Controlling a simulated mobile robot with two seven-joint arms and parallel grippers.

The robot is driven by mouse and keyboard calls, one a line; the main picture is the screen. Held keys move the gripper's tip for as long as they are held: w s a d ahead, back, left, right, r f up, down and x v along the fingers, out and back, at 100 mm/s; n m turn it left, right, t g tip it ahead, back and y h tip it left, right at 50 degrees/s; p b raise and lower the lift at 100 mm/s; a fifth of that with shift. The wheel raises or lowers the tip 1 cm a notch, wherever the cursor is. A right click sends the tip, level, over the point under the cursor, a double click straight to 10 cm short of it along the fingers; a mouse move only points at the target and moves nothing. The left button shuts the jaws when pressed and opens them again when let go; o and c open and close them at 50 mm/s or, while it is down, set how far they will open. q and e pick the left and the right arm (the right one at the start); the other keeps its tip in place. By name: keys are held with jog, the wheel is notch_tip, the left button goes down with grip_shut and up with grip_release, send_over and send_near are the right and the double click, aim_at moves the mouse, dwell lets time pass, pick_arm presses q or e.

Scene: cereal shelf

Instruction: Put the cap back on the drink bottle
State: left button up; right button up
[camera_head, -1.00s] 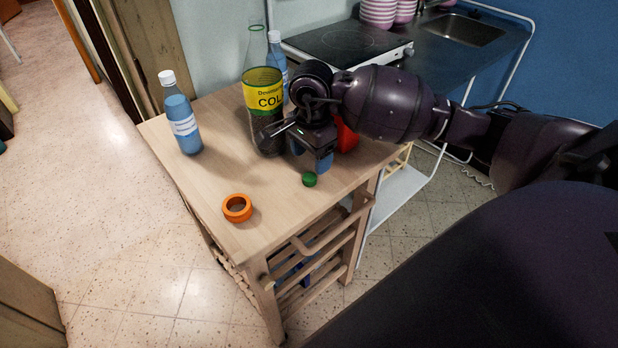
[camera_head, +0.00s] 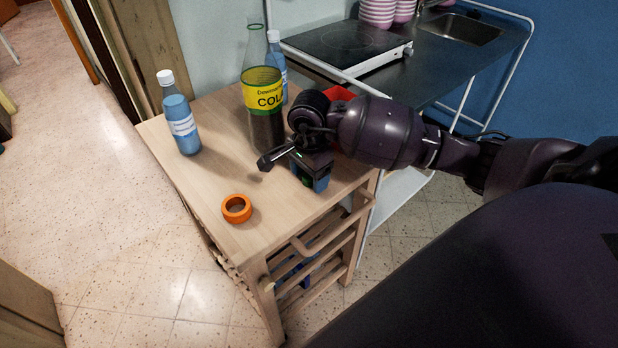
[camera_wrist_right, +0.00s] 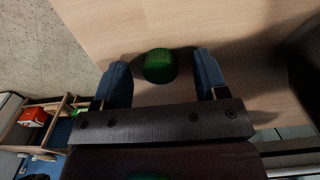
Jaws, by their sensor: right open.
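The drink bottle (camera_head: 264,100) is a tall clear bottle with dark liquid and a yellow COLA label. It stands upright on the wooden table (camera_head: 225,178), with its green-rimmed top open. The green cap (camera_wrist_right: 159,66) lies on the table in the right wrist view, between the two blue-padded fingers of my right gripper (camera_wrist_right: 161,78). The fingers are open, with a gap on each side of the cap. In the head view my right gripper (camera_head: 290,171) is low over the table, in front of the bottle, and hides the cap. My left gripper is not in view.
A blue water bottle (camera_head: 181,118) stands at the table's left, another (camera_head: 277,65) behind the cola bottle. An orange ring (camera_head: 236,209) lies near the front edge. A red object (camera_head: 340,94) is partly hidden behind my right arm. The table's left front is clear.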

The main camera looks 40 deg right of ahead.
aim_at(309, 176)
jog(key=c, duration=0.8)
jog(key=shift+c, duration=1.1)
jog(key=shift+r, duration=0.1)
notch_tip(309, 176, up, 7)
jog(key=shift+r+p, duration=0.1)
jog(key=shift+p, duration=0.35)
jog(key=shift+c, duration=0.2)
notch_tip(309, 176, up, 13)
jog(key=shift+p, duration=0.45)
